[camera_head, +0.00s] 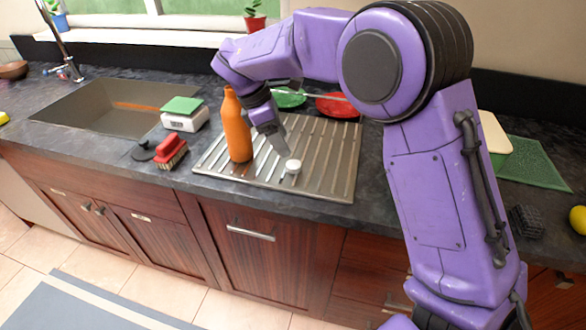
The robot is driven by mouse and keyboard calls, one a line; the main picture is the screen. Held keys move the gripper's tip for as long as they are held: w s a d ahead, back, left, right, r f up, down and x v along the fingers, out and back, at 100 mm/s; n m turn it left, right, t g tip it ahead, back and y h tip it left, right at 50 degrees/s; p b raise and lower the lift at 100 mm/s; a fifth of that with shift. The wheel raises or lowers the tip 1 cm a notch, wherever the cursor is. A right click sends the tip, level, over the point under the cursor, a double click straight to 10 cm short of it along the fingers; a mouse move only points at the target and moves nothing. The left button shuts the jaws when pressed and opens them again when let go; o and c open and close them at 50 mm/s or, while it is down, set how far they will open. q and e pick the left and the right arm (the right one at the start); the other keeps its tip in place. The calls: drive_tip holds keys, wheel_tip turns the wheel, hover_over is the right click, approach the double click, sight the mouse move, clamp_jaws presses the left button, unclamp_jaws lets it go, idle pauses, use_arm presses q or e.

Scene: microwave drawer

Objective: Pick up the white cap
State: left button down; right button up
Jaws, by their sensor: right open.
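The small white cap (293,166) rests on the ridged metal drainboard (325,170) near its front edge. My right gripper (284,149) is just above and slightly left of the cap, pointing down. It is open, and no object shows between its fingers. A gap to the cap or a touch is too small to tell. An orange bottle (236,127) stands upright on the drainboard just left of the gripper. My left gripper does not show.
A green plate (288,98) and a red plate (338,106) lie behind the gripper. A red brush (170,148) and a white scale with a green top (184,115) are left of the drainboard. The sink (100,108) is further left.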

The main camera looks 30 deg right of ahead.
sight(295, 164)
drive_tip(key=p+x, duration=0.2)
drive_tip(key=x, duration=0.5)
drive_tip(key=shift+s+f, duration=0.2)
drive_tip(key=c, duration=1.1)
